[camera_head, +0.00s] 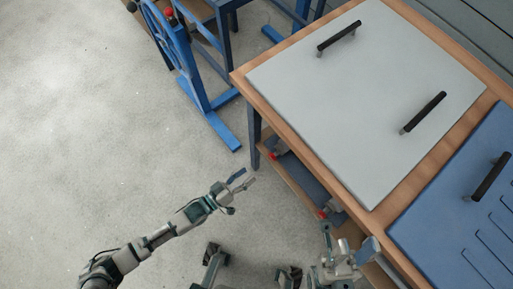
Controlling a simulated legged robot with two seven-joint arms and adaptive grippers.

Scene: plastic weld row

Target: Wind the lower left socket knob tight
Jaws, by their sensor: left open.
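I cannot make out for certain which part is the lower left socket knob. Small red parts show under the table's near edge, one red part (274,155) by the table leg and another red part (322,214) nearer to me. My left gripper (243,181) is open and empty over the floor, left of the table and apart from it. My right gripper (350,252) is at the bottom, close to the table's near edge. Its fingers are seen at a steep angle, so its opening is unclear.
The wooden table (242,82) carries a pale panel (370,105) with two black handles and a blue panel (445,215) with a black handle. A blue frame (190,75) with a wheel stands at upper left. The floor at left is clear.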

